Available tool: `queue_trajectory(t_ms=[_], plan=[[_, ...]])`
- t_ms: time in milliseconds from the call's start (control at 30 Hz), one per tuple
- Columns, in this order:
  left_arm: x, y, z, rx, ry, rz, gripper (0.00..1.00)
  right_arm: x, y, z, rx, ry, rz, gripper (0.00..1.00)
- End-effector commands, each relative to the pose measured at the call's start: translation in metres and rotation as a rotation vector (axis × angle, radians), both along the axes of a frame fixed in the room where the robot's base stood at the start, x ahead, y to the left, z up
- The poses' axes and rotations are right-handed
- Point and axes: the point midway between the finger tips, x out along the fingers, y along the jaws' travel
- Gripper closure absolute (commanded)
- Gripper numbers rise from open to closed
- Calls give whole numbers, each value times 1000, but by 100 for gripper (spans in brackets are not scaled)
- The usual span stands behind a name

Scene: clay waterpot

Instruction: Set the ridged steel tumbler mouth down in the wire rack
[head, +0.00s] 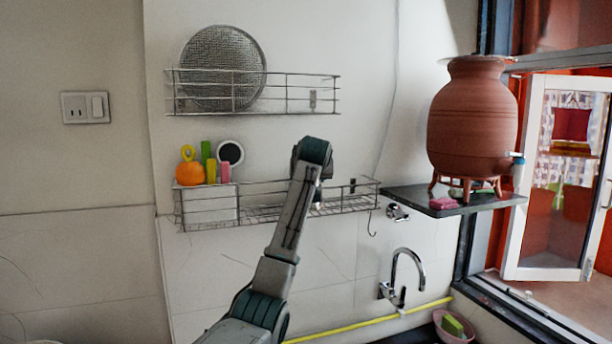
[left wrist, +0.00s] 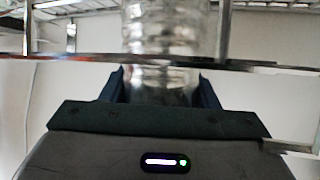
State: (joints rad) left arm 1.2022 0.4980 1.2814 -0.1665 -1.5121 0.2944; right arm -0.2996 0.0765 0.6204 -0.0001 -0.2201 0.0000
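The ridged steel tumbler (left wrist: 165,40) shows in the left wrist view, with its upper end cut off by the frame, so I cannot see which way its mouth faces. My left gripper (left wrist: 162,88) has a dark finger against each side of it and looks shut on it. A wire of the rack (left wrist: 85,57) crosses in front of the tumbler. In the head view my left arm reaches up to the lower wire rack (head: 265,209) and hides the gripper and most or all of the tumbler. My right gripper is not in view.
The rack's left end holds an orange ball-like thing (head: 190,173), green and pink upright items and a round dark-faced item (head: 230,153). An upper rack (head: 300,98) holds a round mesh sieve (head: 223,68). A clay pot (head: 472,120) stands on a shelf at right, above a tap (head: 405,262).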

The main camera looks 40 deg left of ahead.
Motion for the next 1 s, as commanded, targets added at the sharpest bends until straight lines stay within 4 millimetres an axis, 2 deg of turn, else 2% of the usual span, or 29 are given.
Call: queue_trajectory(t_ms=[33, 100, 133, 500, 800, 1000], plan=[[0, 0, 0, 0, 0, 0, 36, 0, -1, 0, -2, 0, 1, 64], [0, 0, 0, 0, 0, 0, 22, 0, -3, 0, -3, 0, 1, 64], [0, 0, 0, 0, 0, 0, 20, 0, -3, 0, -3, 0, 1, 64], [-4, -4, 2, 1, -2, -1, 20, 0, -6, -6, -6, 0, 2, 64], [-41, -38, 27, 1, -8, -2, 20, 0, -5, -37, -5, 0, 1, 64], [-63, -57, 45, 1, -5, -1, 20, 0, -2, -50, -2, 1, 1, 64]])
